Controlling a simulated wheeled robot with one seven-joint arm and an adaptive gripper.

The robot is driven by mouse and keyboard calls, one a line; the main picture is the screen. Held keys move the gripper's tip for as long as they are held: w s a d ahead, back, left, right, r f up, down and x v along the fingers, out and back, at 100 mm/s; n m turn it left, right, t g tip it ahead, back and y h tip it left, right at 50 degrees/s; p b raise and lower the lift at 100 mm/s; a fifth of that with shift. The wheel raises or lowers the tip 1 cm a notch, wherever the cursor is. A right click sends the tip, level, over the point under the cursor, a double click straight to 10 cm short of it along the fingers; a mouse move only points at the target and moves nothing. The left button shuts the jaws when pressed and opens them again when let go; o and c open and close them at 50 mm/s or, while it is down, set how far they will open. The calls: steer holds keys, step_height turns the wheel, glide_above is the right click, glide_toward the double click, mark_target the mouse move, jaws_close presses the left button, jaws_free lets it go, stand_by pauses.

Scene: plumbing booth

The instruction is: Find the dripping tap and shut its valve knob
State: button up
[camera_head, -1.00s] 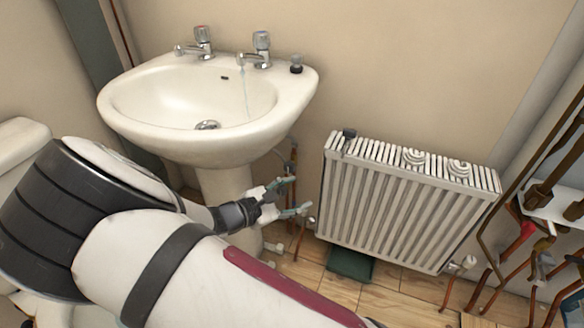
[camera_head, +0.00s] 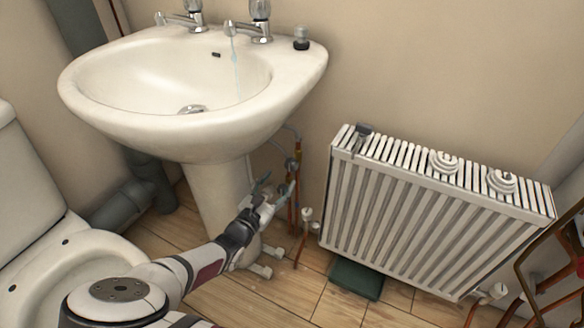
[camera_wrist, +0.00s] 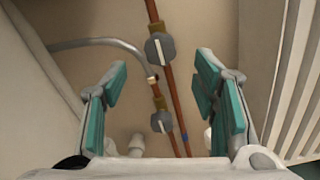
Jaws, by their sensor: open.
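A white basin (camera_head: 150,140) has two chrome taps. A thin stream of water (camera_head: 235,68) falls from the right tap (camera_head: 255,27); none shows under the left tap (camera_head: 183,18). My gripper (camera_head: 276,190) is low, right of the pedestal and near the copper pipes (camera_head: 295,205). In the wrist view, its teal-padded fingers (camera_wrist: 162,98) are open and empty. Between them are two grey valve knobs with pale stripes: an upper knob (camera_wrist: 159,49) on the longer pipe and a lower knob (camera_wrist: 161,121) on the pipe joined to a grey hose (camera_wrist: 95,42). Neither knob is held.
A white radiator (camera_head: 425,215) stands close on the right, with a green box (camera_head: 356,277) beneath it. The pedestal (camera_head: 212,190) is on the left, and a toilet (camera_head: 85,262) farther left. Small white pipe fittings (camera_head: 262,270) sit near the floor. Wooden floor lies in front.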

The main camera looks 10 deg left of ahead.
mark_target(289, 167)
steer(key=b+x, duration=0.3)
steer(key=x, duration=0.5)
steer(key=shift+w+d, duration=0.15)
steer(key=shift+w, duration=0.25)
steer(key=shift+c, duration=0.3)
steer(key=c, duration=1.1)
